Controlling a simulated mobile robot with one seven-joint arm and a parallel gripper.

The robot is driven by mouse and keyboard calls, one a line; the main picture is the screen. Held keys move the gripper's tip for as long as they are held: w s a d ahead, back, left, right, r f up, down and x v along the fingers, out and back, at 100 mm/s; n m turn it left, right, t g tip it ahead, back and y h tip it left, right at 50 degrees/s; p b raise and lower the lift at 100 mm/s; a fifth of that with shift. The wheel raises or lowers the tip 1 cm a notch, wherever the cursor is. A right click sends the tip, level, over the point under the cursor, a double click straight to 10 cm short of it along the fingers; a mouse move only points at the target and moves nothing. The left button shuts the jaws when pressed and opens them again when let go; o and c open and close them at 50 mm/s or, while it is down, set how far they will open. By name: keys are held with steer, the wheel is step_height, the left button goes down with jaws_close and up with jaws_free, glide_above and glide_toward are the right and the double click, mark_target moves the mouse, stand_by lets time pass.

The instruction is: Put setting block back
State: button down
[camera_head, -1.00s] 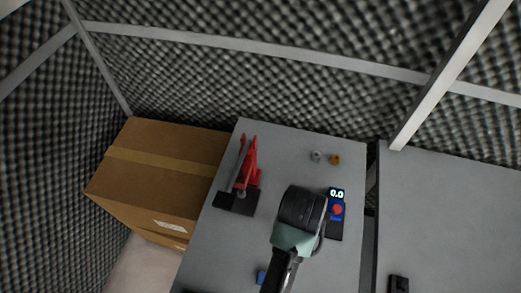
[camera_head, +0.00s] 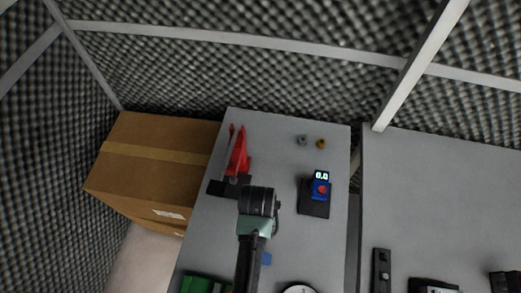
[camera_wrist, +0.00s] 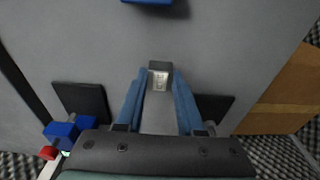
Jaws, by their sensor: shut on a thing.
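My gripper (camera_wrist: 159,82) shows in the wrist view with its two blue fingers closed on a small grey metal block (camera_wrist: 159,68), which has markings on its face. The block is held at the fingertips, above the grey table. In the head view my gripper (camera_head: 257,205) is seen from above, over the table between the red tool and the blue device; its fingertips and the block are hidden there.
A red lever tool (camera_head: 238,158) on a dark base stands left. A blue device (camera_head: 321,190) reading 0.0 stands right on a black base. Two small round parts (camera_head: 311,142) lie behind. A green case (camera_head: 205,284) and round dial (camera_head: 299,290) are in front. A cardboard box (camera_head: 155,170) adjoins left.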

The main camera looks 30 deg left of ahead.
steer(key=shift+f, duration=1)
steer(key=shift+f, duration=0.1)
steer(key=c, duration=0.5)
jaws_free()
steer(key=r, duration=0.4)
steer(key=s+r, duration=0.1)
steer(key=r, duration=0.7)
steer(key=shift+s+d+r, duration=0.1)
steer(key=shift+s+d, duration=0.05)
steer(key=shift+d, duration=0.1)
